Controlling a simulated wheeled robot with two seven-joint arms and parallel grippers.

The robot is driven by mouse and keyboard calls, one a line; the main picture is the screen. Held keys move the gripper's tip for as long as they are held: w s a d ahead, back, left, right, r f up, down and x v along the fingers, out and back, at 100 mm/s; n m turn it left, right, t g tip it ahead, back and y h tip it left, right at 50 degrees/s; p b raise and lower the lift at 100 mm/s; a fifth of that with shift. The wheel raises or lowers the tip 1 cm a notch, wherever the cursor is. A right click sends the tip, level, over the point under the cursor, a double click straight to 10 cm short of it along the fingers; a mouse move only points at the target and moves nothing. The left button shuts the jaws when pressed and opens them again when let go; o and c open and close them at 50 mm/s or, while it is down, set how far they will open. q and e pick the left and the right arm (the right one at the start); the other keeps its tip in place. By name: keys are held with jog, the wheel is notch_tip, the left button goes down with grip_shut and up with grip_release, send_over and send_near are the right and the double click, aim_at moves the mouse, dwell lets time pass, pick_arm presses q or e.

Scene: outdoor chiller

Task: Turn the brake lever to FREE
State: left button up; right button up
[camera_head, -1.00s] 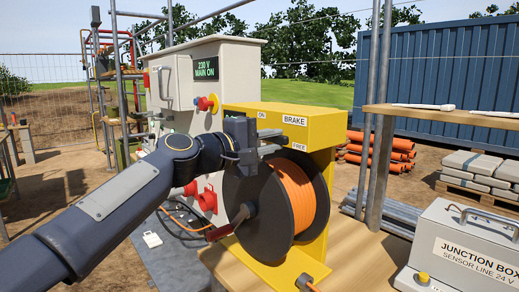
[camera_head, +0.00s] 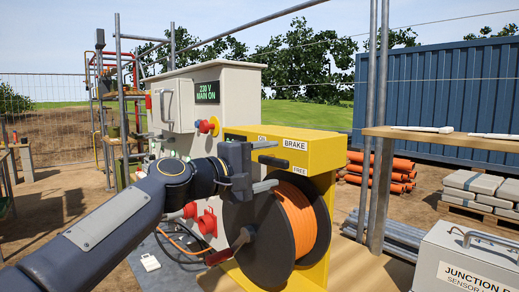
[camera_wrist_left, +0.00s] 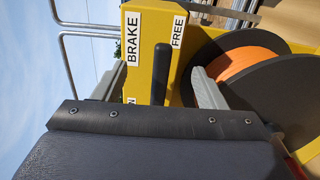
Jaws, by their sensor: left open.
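The brake lever (camera_wrist_left: 161,75) is a dark rod with a rounded end on the yellow brake housing (camera_head: 325,155). The housing carries ON, BRAKE and FREE labels. My left gripper (camera_head: 267,166) is open in front of the housing. In the left wrist view, the lever stands between its two grey fingers (camera_wrist_left: 160,88), with visible gaps on both sides. The lever (camera_head: 273,161) also shows between the fingers in the head view. Its lower part is hidden by the gripper body in the wrist view. My right gripper is not in view.
A cable drum (camera_head: 265,235) with orange cable sits just below the left gripper. A grey control cabinet (camera_head: 185,110) stands behind the arm. A junction box (camera_head: 465,260) is at the lower right. Scaffold poles (camera_head: 379,180) rise right of the housing.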

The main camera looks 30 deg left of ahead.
pick_arm(q)
jog(key=b+v, duration=0.1)
jog(key=v, duration=0.4)
jog(key=shift+s+a+f, duration=0.1)
jog(key=shift+s+a, duration=0.1)
jog(key=shift+s, duration=0.05)
